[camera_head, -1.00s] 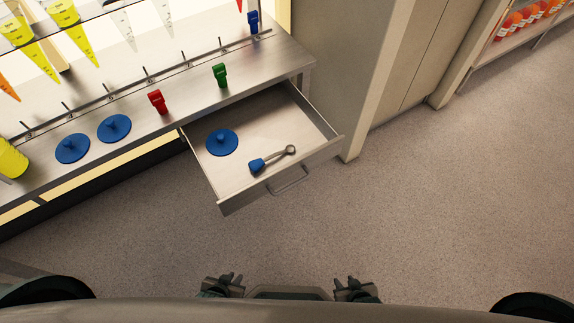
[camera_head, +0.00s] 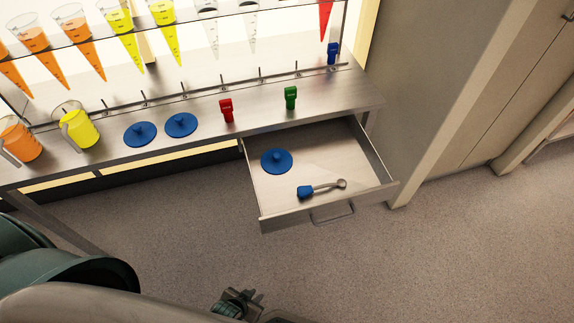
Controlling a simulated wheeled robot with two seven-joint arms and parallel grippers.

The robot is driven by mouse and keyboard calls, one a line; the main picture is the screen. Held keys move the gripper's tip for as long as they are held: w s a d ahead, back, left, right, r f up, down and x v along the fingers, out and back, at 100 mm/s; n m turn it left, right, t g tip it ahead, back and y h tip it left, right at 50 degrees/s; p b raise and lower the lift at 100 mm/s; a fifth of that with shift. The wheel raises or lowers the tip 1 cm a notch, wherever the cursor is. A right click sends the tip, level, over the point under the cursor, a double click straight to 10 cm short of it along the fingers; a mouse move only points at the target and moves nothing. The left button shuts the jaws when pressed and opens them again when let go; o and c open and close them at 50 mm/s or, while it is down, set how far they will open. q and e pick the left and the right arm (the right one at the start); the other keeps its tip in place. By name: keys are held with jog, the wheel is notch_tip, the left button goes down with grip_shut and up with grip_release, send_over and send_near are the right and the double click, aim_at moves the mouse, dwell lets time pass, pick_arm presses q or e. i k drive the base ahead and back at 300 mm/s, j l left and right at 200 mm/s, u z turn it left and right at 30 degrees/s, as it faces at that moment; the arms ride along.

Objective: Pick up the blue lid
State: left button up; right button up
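A round blue lid with a knob (camera_head: 276,161) lies in the open drawer (camera_head: 330,152), at its left side. Two more blue lids lie on the counter, a left one (camera_head: 140,134) and a right one (camera_head: 181,125). My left gripper (camera_head: 246,299) is at the bottom edge of the view, over the floor, well apart from the drawer and every lid. It is seen small and partly cut off, so whether its fingers are open does not show. My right gripper is out of view.
A blue-headed tool (camera_head: 322,188) lies in the drawer beside the lid. The counter (camera_head: 210,107) holds jugs of orange (camera_head: 19,140) and yellow (camera_head: 79,129) juice and red (camera_head: 227,110), green (camera_head: 290,98) and blue (camera_head: 333,53) items. Cone-shaped containers hang above. The floor is clear.

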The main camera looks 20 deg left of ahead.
aim_at(275, 160)
jog(key=z, duration=0.4)
jog(key=j+z, duration=0.3)
jog(key=k+j+z, duration=0.3)
jog(key=j, duration=0.2)
jog(key=k+j, duration=0.1)
jog(key=j, duration=0.25)
jog(key=k+j+z, duration=0.1)
jog(key=j, duration=0.25)
jog(key=k+j, duration=0.1)
jog(key=j, duration=0.25)
jog(key=k+j+z, duration=0.1)
jog(key=j, duration=0.25)
